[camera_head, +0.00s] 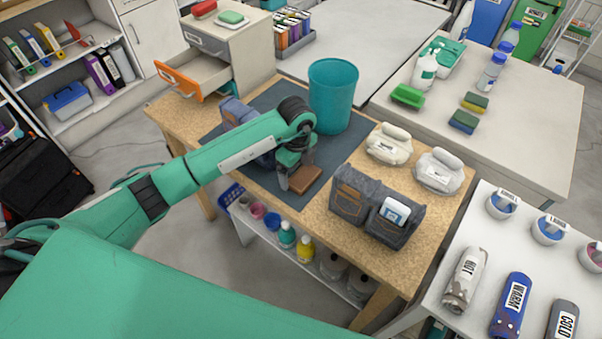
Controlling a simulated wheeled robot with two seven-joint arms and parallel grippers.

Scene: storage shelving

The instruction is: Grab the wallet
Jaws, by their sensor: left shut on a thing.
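A brown wallet (305,179) is on or just above the dark mat (337,151) on the wooden table. My left gripper (292,184) reaches down to the wallet's left side and is shut on it. The fingers hide part of the wallet. I cannot tell whether the wallet touches the mat. My right gripper is not in view.
A teal bin (332,95) stands behind the wallet. A grey denim organizer (377,205) with a white item stands to the right, and another denim piece (238,112) is behind my left arm. White bundles (389,145) lie at the table's right. An orange-fronted drawer (181,82) is open.

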